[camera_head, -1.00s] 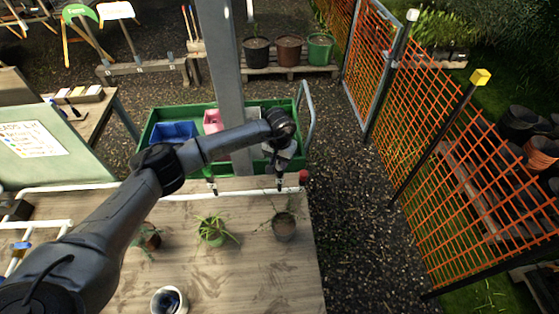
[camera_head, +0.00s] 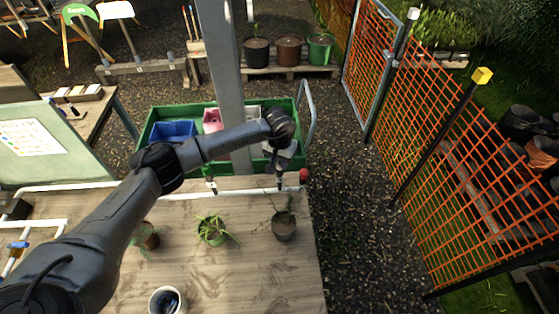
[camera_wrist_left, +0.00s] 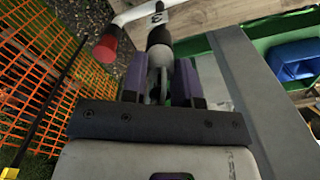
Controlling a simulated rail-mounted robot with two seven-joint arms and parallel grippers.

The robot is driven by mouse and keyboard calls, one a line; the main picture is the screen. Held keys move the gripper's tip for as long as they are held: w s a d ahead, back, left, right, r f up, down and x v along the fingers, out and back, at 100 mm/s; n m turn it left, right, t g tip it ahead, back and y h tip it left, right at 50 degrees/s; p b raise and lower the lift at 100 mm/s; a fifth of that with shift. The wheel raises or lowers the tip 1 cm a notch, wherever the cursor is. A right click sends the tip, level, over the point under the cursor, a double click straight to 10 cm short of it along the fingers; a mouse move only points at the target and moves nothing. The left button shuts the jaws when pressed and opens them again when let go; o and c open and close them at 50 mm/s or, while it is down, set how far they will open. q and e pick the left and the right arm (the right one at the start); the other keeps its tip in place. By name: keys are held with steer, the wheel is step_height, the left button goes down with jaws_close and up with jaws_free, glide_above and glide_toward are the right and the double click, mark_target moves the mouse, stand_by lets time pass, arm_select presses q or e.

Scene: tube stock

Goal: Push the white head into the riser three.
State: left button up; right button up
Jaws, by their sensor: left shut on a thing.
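My left gripper (camera_head: 281,164) points down over the far right end of the white pipe (camera_head: 245,191) along the table's back edge. In the left wrist view, its purple-padded fingers (camera_wrist_left: 161,80) are shut on the pale white head (camera_wrist_left: 160,58). Directly beyond the head is the dark riser (camera_wrist_left: 158,37), on the pipe beside a black "3". The riser also shows below the gripper in the head view (camera_head: 280,184). Head and riser look lined up and close; I cannot tell how deep the head sits. My right gripper is not in view.
A red end cap (camera_head: 303,175) closes the pipe just right of the riser. Potted plants (camera_head: 284,226) (camera_head: 211,230) and a white pot (camera_head: 167,300) stand on the table (camera_head: 245,275). A green cart (camera_head: 148,133) stands behind, by a grey post (camera_head: 228,80).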

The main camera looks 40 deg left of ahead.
arm_select(q)
steer(key=shift+f, duration=0.15)
steer(key=o, duration=1)
steer(key=shift+c, duration=0.2)
step_height(320, 180, up, 12)
steer(key=shift+r+b, duration=0.2)
steer(key=shift+b, duration=0.75)
steer(key=shift+r, duration=0.75)
